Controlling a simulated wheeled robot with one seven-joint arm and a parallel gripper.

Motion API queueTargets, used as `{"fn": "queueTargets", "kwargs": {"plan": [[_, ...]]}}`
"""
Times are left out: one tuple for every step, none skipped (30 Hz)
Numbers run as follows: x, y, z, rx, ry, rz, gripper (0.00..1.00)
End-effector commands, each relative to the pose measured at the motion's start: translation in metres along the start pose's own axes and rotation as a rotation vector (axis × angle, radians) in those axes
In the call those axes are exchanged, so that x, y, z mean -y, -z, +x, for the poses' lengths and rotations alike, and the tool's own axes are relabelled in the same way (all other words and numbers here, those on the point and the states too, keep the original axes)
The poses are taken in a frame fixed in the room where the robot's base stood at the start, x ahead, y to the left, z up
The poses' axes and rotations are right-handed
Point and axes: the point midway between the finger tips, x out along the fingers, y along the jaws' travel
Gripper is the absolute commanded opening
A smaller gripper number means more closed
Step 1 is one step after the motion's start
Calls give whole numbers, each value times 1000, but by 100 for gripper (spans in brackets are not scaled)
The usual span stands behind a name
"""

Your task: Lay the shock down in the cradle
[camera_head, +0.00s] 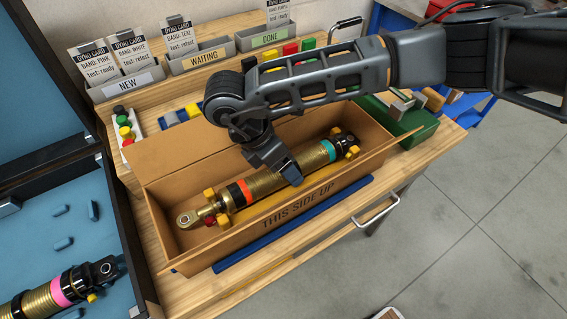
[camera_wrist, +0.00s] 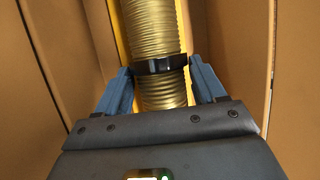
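A gold coil shock (camera_head: 244,189) with orange and teal bands lies lengthwise inside an open cardboard box (camera_head: 320,200). Its eye end is at lower left and its black end at upper right. Yellow blocks (camera_head: 209,193) flank the shock near both ends. My gripper (camera_head: 287,177) reaches down into the box over the middle of the shock. In the wrist view, the blue fingers (camera_wrist: 160,72) stand on both sides of the shock's black collar (camera_wrist: 160,65), with the tips appearing to touch it. The contact under the shock is hidden.
Card bins labelled NEW (camera_head: 125,83), WAITING (camera_head: 203,56) and DONE (camera_head: 268,37) stand behind the box. A green case (camera_head: 408,122) is at its right. A blue-lined case at left holds a pink-banded shock (camera_head: 62,289). Box walls stand close around my gripper.

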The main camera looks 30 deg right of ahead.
Motion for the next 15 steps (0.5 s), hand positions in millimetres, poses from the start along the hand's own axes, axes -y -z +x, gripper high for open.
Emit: {"fn": "queueTargets", "kwargs": {"plan": [[0, 0, 0, 0, 0, 0, 74], [0, 0, 0, -1, 0, 0, 77], [0, 0, 0, -1, 0, 0, 81], [0, 0, 0, -1, 0, -1, 84], [0, 0, 0, -1, 0, -1, 87], [0, 0, 0, -1, 0, -1, 87], [0, 0, 0, -1, 0, -1, 87], [0, 0, 0, -1, 0, -1, 87], [0, 0, 0, -1, 0, -1, 87], [0, 0, 0, -1, 0, -1, 87], [1, 1, 2, -2, 2, -2, 87], [0, 1, 1, -2, 1, -2, 87], [0, 1, 0, -2, 1, -2, 87], [0, 1, -2, -2, 0, -2, 87], [0, 1, -5, -2, -1, -2, 87]]}}
